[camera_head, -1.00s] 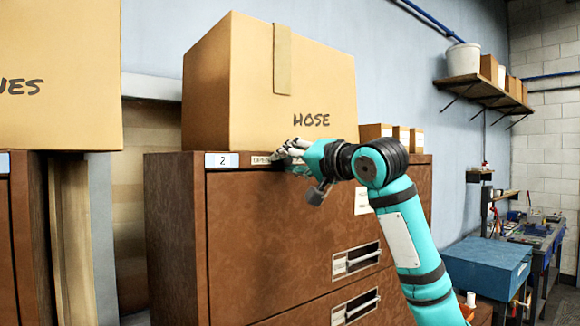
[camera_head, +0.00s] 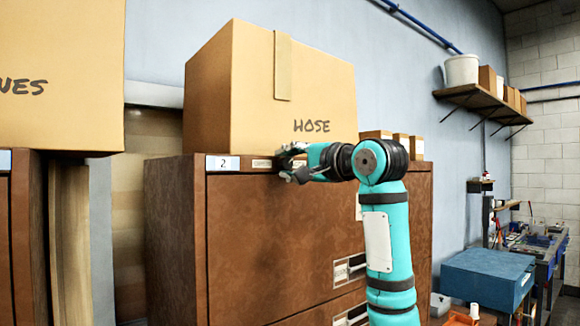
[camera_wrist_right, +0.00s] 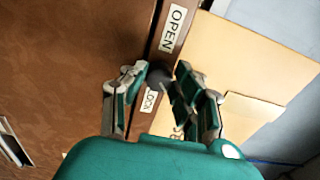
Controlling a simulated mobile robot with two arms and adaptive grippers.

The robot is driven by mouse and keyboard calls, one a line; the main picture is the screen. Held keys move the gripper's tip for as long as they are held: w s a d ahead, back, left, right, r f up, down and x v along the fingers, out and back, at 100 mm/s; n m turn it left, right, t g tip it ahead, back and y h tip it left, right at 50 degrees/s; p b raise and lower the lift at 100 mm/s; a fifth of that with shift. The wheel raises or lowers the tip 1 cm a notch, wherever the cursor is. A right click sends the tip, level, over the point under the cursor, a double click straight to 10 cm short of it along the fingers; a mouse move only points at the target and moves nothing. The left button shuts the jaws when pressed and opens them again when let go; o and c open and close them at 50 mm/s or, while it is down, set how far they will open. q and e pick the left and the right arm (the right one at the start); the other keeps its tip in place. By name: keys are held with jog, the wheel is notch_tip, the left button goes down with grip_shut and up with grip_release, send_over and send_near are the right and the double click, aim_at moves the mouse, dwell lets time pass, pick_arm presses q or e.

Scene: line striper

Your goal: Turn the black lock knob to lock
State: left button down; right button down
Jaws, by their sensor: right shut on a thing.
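The black lock knob (camera_wrist_right: 158,76) shows in the right wrist view on the cabinet's top rail, between an OPEN label (camera_wrist_right: 173,27) and a LOCK label (camera_wrist_right: 150,100). My right gripper (camera_wrist_right: 160,72) has its fingers on either side of the knob and is shut on it. In the head view the right gripper (camera_head: 285,160) is at the top rail of the brown cabinet (camera_head: 260,240), just below the HOSE box, and the knob is hidden behind the fingers. I cannot read the knob's pointer angle. My left gripper is not in view.
The HOSE box (camera_head: 255,95) stands on the cabinet right above the gripper. Small cartons (camera_head: 401,141) stand to its right. A second large box (camera_head: 60,70) is at the left. A blue bin (camera_head: 488,278) is at the right.

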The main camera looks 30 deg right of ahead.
dwell(0.5)
jog(key=c, duration=1)
grip_release()
jog(key=shift+d, duration=0.1)
jog(key=shift+s, duration=0.6)
jog(key=s, duration=0.7)
jog(key=s+d, duration=0.1)
jog(key=s, duration=0.3)
jog(key=shift+w, duration=0.1)
